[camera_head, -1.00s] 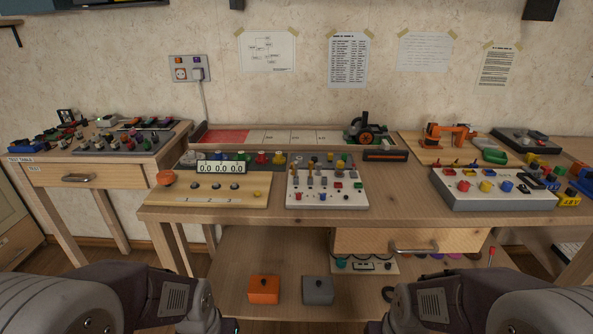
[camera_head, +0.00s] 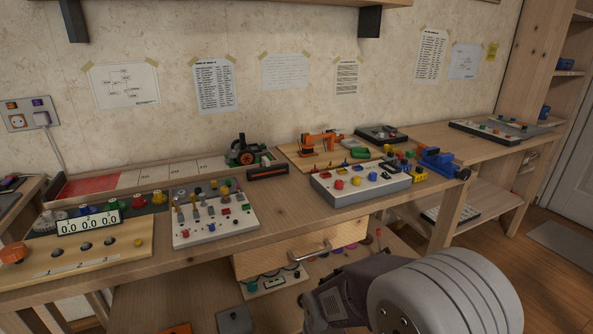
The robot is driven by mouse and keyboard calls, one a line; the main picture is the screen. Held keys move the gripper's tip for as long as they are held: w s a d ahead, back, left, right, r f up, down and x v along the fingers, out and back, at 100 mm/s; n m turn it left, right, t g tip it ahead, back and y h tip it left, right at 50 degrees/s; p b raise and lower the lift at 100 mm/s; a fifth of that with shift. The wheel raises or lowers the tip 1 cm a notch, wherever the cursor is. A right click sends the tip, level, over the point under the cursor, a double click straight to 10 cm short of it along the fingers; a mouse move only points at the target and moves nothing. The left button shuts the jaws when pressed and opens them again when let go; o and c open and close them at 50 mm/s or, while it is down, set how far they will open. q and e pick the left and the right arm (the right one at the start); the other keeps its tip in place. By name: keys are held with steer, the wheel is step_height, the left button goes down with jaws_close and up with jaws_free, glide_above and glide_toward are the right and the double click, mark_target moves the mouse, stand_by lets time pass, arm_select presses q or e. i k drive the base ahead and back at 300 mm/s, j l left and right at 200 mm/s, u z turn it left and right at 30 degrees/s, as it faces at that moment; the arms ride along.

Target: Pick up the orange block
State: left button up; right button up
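The orange block (camera_head: 180,328) is on the lower shelf under the workbench. Only a small part of it shows at the bottom edge of the head view. A grey block (camera_head: 235,320) sits to its right on the same shelf, also partly cut off. My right arm comes in at the bottom right, but its gripper is not visible. My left arm and gripper are out of view.
The workbench (camera_head: 280,222) above the shelf holds a counter panel (camera_head: 88,222), a switch board (camera_head: 215,228) and a button box (camera_head: 345,196). A drawer (camera_head: 295,255) hangs under the bench. Open floor (camera_head: 510,235) lies at the right.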

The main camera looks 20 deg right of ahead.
mark_target(420, 147)
steer(key=z, duration=1.65)
steer(key=i+l+u, duration=0.45)
steer(key=k+l, duration=0.05)
steer(key=l, duration=0.05)
